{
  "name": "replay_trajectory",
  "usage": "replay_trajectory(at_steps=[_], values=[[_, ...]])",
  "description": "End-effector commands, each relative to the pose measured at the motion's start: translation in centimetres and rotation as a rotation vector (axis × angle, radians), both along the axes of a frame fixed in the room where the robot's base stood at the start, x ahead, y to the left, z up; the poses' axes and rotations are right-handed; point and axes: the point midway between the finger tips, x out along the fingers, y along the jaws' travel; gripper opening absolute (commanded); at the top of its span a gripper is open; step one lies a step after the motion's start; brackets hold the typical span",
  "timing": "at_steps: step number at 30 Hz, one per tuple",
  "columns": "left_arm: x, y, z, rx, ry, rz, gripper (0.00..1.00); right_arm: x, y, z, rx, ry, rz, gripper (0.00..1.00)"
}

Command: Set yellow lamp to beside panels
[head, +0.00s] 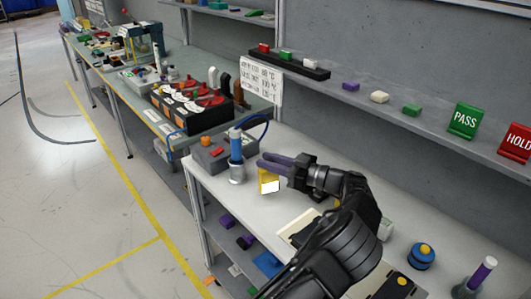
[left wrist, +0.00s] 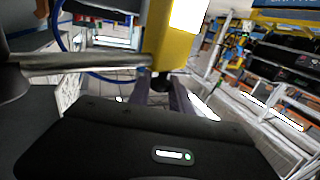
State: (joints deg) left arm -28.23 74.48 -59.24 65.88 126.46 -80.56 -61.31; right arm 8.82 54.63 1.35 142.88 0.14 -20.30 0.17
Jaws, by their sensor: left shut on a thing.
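The yellow lamp (head: 263,178) is a small yellow block with a bright white face, at the back end of the near bench. My left gripper (head: 272,162) is shut on it, with dark purple-grey fingers at its top. In the left wrist view the yellow lamp (left wrist: 165,45) is upper centre, in front of the fingers (left wrist: 165,95). I cannot tell if its base touches the bench. No thing is clearly recognisable as the panels. My right gripper is not in view.
A blue-handled tool in a metal cup (head: 237,172) stands just left of the lamp. A grey box with a red button (head: 210,152) is behind it. A wall shelf (head: 400,128) carries small blocks and PASS and HOLD signs. A blue-and-yellow knob (head: 421,256) is at right.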

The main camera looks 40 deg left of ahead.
Motion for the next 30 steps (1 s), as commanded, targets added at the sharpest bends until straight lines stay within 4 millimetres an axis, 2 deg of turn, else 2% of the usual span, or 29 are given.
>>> replay_trajectory(at_steps=[14, 15, 22, 30], values=[[-0.25, -0.50, -0.03, -0.002, -0.001, 0.018, 0.00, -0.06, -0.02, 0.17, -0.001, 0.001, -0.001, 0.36], [-0.25, -0.49, -0.04, -0.002, -0.001, 0.018, 0.26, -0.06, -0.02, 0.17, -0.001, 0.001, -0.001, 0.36], [-0.28, -0.45, -0.06, -0.002, 0.000, 0.018, 0.44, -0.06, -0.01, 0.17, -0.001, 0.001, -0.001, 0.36], [-0.29, -0.42, -0.03, -0.002, 0.000, 0.018, 0.45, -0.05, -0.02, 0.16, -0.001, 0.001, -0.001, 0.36]])
